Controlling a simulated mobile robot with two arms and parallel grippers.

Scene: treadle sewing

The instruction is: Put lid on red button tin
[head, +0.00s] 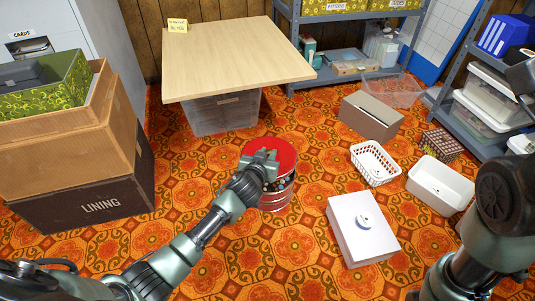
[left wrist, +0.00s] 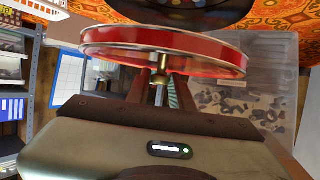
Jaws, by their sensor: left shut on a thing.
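The red lid (head: 285,150) is held over the red button tin (head: 276,204), which stands on the floor in the middle of the head view. Dark buttons show in the gap below the lid's right side, so the lid is not flush there. My left gripper (head: 263,160) is over the lid, partly hiding it. In the left wrist view, its fingers (left wrist: 160,88) are shut on the brass knob of the lid (left wrist: 200,45). Whether the lid's far side touches the tin is hidden. My right arm shows at the right, but its gripper does not.
A white box (head: 350,235) with a small round item on top stands right of the tin. White baskets (head: 373,162) and a brown box (head: 370,115) are further right. A wooden-topped table (head: 235,60) is behind. Stacked boxes (head: 75,180) stand left. Patterned floor around the tin is clear.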

